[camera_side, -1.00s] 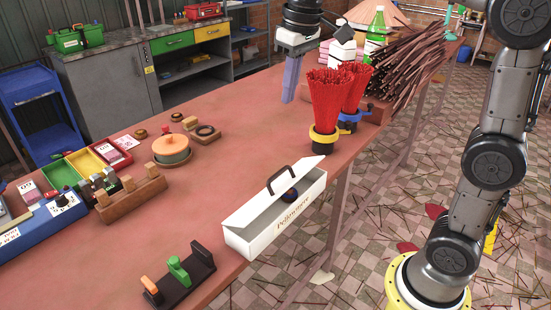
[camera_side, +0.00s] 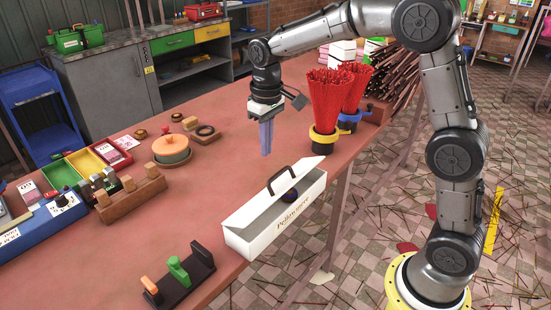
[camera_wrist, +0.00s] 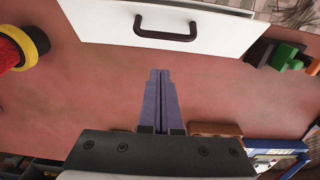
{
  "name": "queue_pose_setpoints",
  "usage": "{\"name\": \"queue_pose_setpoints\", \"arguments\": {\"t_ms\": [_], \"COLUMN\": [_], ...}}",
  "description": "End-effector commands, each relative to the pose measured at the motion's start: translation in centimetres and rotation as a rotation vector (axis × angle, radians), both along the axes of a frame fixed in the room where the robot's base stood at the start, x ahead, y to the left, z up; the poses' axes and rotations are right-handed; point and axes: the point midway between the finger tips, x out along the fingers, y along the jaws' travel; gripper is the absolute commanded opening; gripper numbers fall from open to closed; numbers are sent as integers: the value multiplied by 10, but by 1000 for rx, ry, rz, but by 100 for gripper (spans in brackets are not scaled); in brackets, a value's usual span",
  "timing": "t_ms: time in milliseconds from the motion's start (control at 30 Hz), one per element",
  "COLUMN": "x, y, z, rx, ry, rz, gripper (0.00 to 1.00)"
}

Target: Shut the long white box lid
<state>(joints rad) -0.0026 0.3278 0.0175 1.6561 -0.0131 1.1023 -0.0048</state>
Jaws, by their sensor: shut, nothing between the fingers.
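The long white box (camera_side: 290,222) sits at the table's near edge, its lid (camera_side: 254,203) tilted up and partly open. A dark handle (camera_side: 282,178) is on the lid, and a dark round object (camera_side: 289,195) shows inside the box. In the wrist view the lid (camera_wrist: 100,22) and its handle (camera_wrist: 166,28) lie beyond the fingertips. My gripper (camera_side: 266,152) is shut and empty, pointing down above the table behind the box. It also shows in the wrist view (camera_wrist: 160,73), apart from the lid.
Red incense bundles stand in a yellow-ringed holder (camera_side: 323,140) and a blue-ringed holder (camera_side: 349,121) to the right. A black rack with coloured pegs (camera_side: 184,275) is left of the box. A wooden block (camera_side: 132,199) and an orange-lidded pot (camera_side: 171,149) are farther left.

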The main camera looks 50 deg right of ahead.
Motion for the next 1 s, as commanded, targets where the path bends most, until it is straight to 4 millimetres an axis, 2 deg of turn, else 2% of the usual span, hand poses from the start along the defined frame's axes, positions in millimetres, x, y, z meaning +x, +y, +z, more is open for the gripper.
{"name": "queue_pose_setpoints", "arguments": {"t_ms": [100,300,1000], "x": [-12,-24,-33], "y": [-1,-1,-1], "z": [-14,-27,-31], "rx": [0,0,1], "ry": [3,1,-39], "rz": [0,0,-1], "gripper": [0,0,0]}}
